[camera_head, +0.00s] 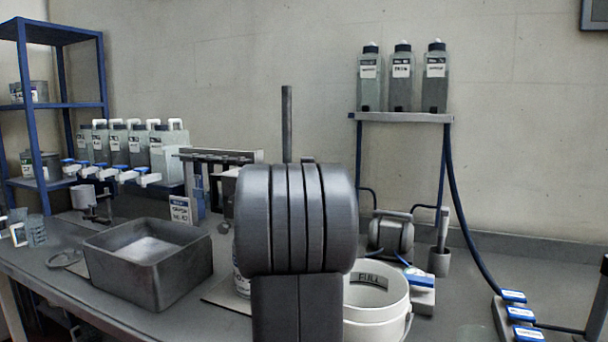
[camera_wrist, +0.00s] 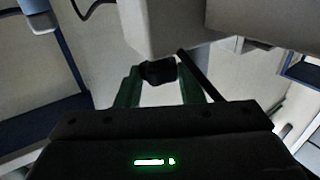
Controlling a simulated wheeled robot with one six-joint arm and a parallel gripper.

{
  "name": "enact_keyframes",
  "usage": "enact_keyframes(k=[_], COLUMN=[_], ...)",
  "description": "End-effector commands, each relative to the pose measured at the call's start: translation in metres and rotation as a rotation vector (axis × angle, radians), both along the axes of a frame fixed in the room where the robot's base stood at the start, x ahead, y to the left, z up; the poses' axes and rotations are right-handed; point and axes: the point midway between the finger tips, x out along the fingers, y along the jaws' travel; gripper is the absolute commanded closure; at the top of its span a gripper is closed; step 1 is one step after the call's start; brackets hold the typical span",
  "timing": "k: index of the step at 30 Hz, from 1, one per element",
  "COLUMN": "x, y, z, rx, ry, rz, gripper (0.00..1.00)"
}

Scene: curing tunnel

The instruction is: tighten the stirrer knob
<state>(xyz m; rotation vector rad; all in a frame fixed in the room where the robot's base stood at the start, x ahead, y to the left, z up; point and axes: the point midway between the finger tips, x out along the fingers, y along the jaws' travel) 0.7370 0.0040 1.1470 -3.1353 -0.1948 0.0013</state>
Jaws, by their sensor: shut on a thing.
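The stirrer knob (camera_wrist: 158,72) is small and black in the wrist view, below a light grey housing (camera_wrist: 165,22) that looks like the stirrer's body. My gripper (camera_wrist: 159,74) has a green finger on each side of the knob and is shut on it. How far the knob is turned cannot be told. In the head view my own arm fills the middle and hides my gripper and the knob. A dark upright rod (camera_head: 287,125), which may be the stirrer's stand, rises behind my arm.
A white bucket (camera_head: 375,308) marked FULL stands right of my arm. A dark grey basin (camera_head: 150,282) is at the left of the bench. Several bottles (camera_head: 118,145) stand at the back left. A blue-legged shelf (camera_head: 405,117) holds 3 bottles (camera_head: 402,80). A dark hose (camera_head: 462,210) runs down right.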

Motion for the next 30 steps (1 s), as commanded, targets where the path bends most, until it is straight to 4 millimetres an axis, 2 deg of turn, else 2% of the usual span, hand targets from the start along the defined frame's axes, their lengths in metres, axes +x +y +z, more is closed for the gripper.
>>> enact_keyframes(k=[11, 12, 15, 30], x=[0.0, 0.0, 0.0, 0.0001], y=[0.0002, 0.0002, 0.0003, 0.0013], z=[0.0014, 0.0014, 0.0012, 0.0014], rx=[-0.001, -0.001, -0.001, -0.002], ry=[-0.002, -0.002, -0.002, -0.001], rz=[0.0, 0.0, 0.0, 0.005], gripper=[0.88, 0.64, 0.44, 0.44])
